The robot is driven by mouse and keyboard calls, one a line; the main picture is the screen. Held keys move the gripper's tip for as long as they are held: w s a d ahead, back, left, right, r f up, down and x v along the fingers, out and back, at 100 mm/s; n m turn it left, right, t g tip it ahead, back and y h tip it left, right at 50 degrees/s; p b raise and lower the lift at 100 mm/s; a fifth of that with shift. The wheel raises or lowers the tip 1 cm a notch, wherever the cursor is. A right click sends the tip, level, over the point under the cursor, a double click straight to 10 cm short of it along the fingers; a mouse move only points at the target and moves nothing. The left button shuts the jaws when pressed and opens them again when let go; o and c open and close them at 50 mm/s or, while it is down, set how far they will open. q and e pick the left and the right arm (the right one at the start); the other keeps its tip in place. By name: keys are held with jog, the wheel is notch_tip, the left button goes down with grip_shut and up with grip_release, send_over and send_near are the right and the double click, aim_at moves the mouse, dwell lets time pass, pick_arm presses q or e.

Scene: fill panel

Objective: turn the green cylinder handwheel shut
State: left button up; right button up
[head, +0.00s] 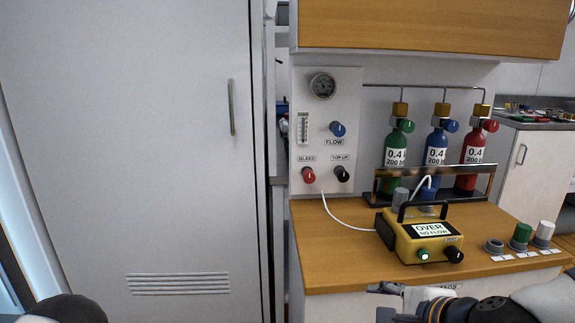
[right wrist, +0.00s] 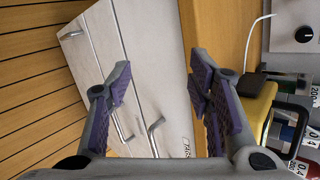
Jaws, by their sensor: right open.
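The green cylinder (head: 396,150) stands upright at the left of a rack on the wooden counter, with a label reading 0.4. Its green handwheel (head: 407,126) sticks out to the right of the brass valve at its top. How far the handwheel is turned cannot be told. My right gripper (head: 381,302) is at the bottom of the head view, low in front of the counter and well apart from the handwheel. In the right wrist view its jaws (right wrist: 160,75) are spread with nothing between them. Only a dark rounded part of my left arm shows; its gripper is out of view.
A blue cylinder (head: 436,147) and a red cylinder (head: 472,147) stand beside it behind a rail (head: 440,171). A yellow meter (head: 425,237) reading "OVER NO FLOW" stands in front, with a white hose. Several caps stand at right. A gauge panel (head: 323,130) is left.

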jog(key=s+f+n+g+p, duration=0.1)
jog(key=s+f+n+g, duration=0.3)
jog(key=s+f, duration=0.5)
jog(key=s+f+n+g+p, duration=0.1)
jog(key=s+f+n+g, duration=0.35)
jog(key=s, duration=0.75)
pick_arm(q)
jog(key=w+r+t+p, duration=0.1)
jog(key=w+r, duration=0.3)
jog(key=shift+w+r+t, duration=0.2)
jog(key=shift+r+t, duration=0.05)
jog(key=shift+t, duration=0.15)
pick_arm(e)
jog(key=s+d+f+n+g+h, duration=0.1)
jog(key=s+d+f+n, duration=0.1)
jog(key=s, duration=0.8)
jog(key=s+d+f+n+g+h, duration=0.2)
jog(key=s+d+f+n, duration=0.1)
jog(key=s+n, duration=0.4)
jog(key=s+d, duration=0.1)
jog(key=s, duration=0.2)
jog(key=shift+s, duration=0.15)
jog(key=shift+n, duration=0.25)
